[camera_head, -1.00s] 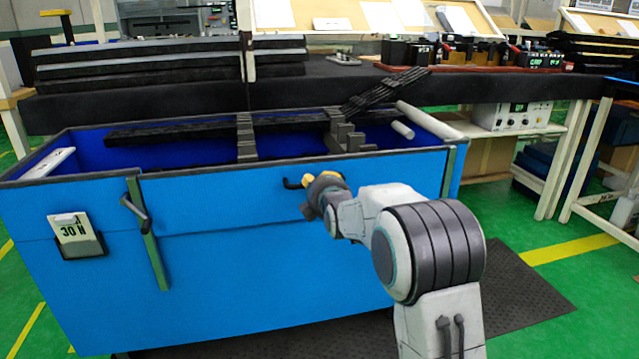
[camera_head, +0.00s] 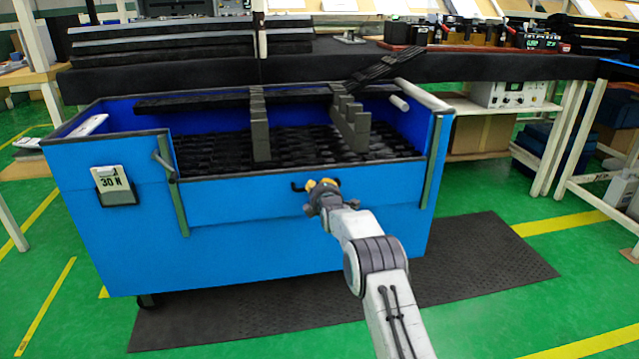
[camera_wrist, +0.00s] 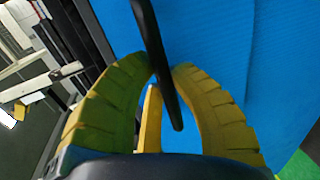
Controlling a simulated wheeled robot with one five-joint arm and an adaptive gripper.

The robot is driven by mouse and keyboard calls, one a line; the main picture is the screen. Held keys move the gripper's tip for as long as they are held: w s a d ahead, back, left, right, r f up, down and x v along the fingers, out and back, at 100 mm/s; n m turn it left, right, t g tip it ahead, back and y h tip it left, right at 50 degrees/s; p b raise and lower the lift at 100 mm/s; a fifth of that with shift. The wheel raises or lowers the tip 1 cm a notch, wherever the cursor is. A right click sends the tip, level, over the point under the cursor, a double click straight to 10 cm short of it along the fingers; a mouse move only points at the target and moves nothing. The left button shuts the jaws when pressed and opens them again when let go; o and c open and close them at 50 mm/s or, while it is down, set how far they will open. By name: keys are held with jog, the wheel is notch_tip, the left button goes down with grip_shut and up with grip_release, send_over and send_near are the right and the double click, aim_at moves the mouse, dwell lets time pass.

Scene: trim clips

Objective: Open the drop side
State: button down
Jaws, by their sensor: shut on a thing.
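The drop side (camera_head: 260,203) is a blue panel in the front of the blue cart (camera_head: 130,240), between two green uprights. Its top edge stands below the cart's rim, leaving a gap above it, and its bottom edge is near the lower end of the left upright (camera_head: 181,212). A black handle (camera_head: 298,187) is on its front, near the top. My gripper (camera_head: 322,184) is at the handle, its yellow fingers shut on it. In the wrist view the black handle (camera_wrist: 155,55) passes between the yellow fingers. A dark lever (camera_head: 163,160) is on the left upright.
Inside the cart are dark trim strips and grey slotted supports (camera_head: 259,125). A black mat (camera_head: 480,255) lies under the cart. A bench (camera_head: 480,67) stands behind. Green floor is clear in front.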

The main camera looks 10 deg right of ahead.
jog(key=shift+f, duration=0.65)
jog(key=c, duration=1.1)
grip_release()
jog(key=shift+r, duration=0.1)
jog(key=shift+s, duration=0.15)
jog(key=shift+v, duration=5.8)
jog(key=shift+s, duration=0.1)
